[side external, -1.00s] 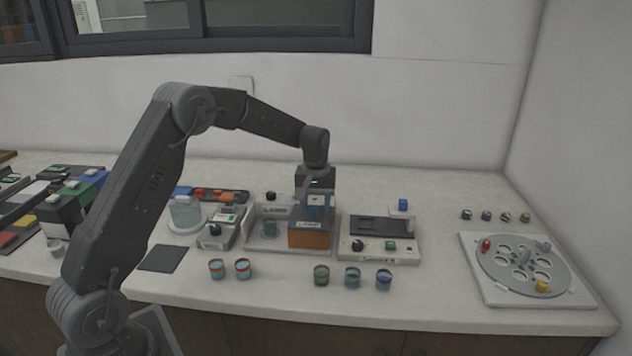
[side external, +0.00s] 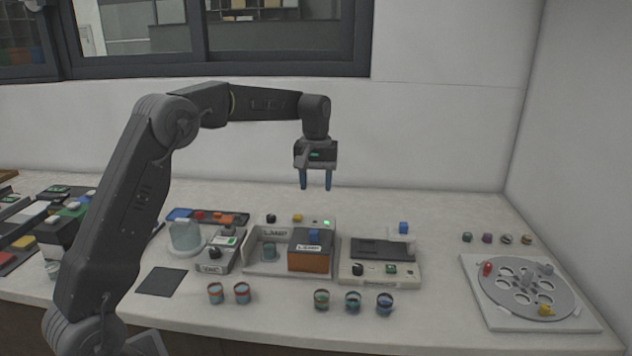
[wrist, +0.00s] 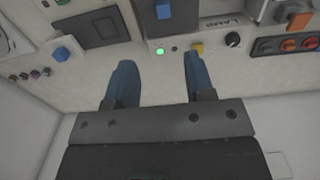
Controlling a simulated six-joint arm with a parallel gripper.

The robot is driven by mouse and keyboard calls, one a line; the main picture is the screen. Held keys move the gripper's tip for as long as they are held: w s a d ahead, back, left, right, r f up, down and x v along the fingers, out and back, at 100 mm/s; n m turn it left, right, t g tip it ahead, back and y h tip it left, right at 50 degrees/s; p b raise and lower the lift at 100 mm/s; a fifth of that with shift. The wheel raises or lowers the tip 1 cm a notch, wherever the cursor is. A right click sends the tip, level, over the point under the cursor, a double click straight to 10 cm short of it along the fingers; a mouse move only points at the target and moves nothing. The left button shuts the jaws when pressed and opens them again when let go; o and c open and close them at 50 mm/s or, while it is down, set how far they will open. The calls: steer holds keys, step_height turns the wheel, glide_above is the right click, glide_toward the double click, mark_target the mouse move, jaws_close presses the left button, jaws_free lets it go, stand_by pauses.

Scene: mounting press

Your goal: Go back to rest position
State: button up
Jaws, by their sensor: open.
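My gripper (side external: 316,182) hangs in the air above the back of the counter, fingers pointing down. Its two blue fingers are apart with nothing between them, as the wrist view (wrist: 158,85) also shows. My gripper is clear of the press and touches nothing.
A device with a dark lid (side external: 382,250) stands right of the press. Several small cups (side external: 352,301) stand along the front. A round carousel (side external: 527,287) is at the far right. The air around my gripper is free.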

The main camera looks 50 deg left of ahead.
steer(key=s+d+r+m+t, duration=0.1)
steer(key=s+d+r+m, duration=0.1)
steer(key=s+d+r, duration=0.4)
steer(key=s+d+r+m+t, duration=0.2)
steer(key=s+d, duration=0.2)
steer(key=s, duration=0.4)
steer(key=s+d+f+m+t, duration=0.1)
steer(key=s+d+f+m, duration=0.1)
steer(key=s, duration=0.6)
steer(key=s+d+f+m+t, duration=0.1)
steer(key=s+d+f+m, duration=0.2)
steer(key=s, duration=0.5)
steer(key=shift+s+d+f+t, duration=0.2)
steer(key=shift+d+t, duration=0.1)
steer(key=shift+d, duration=0.15)
steer(key=shift+w, duration=0.1)
